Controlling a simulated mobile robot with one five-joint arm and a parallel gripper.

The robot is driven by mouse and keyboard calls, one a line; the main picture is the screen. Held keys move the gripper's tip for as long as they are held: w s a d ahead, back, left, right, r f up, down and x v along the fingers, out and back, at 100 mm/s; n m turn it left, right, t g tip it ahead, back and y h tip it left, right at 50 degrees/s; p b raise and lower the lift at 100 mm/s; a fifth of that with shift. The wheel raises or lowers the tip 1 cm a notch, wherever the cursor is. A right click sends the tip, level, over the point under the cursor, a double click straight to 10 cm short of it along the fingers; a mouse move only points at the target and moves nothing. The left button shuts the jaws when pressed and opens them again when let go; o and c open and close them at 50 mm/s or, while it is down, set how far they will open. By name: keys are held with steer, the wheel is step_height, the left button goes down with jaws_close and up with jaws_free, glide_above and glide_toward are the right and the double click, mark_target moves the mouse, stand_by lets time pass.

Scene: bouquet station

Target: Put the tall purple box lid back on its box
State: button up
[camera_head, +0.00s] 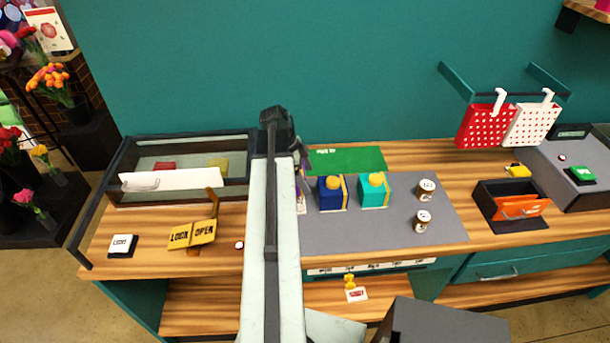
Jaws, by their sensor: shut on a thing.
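My arm stands in the middle of the picture and hides much of what is behind it. My gripper (297,150) is at its far end, mostly hidden and dark. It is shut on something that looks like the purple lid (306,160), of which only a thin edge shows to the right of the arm. Below it, a narrow purple and pale strip, seemingly the tall purple box (302,186), shows on the grey mat, left of the blue box. Whether lid and box touch cannot be told.
A blue box (331,193) and a teal box (374,190) with yellow tops stand close by on the grey mat (440,205). Two small jars (424,190) are right of them. A glass-topped case (185,165) is at left, an orange-fronted bin (520,208) at right.

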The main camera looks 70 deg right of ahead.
steer(key=shift+f+b, duration=1.9)
steer(key=shift+f, duration=0.4)
steer(key=shift+f, duration=0.15)
steer(key=shift+f+b, duration=0.25)
steer(key=shift+b, duration=0.15)
steer(key=shift+f+b, duration=0.35)
steer(key=shift+b, duration=0.05)
steer(key=shift+f, duration=0.1)
steer(key=shift+f+b, duration=0.3)
steer(key=shift+b, duration=0.1)
steer(key=shift+f, duration=0.15)
steer(key=shift+f+b, duration=0.3)
steer(key=shift+b, duration=0.1)
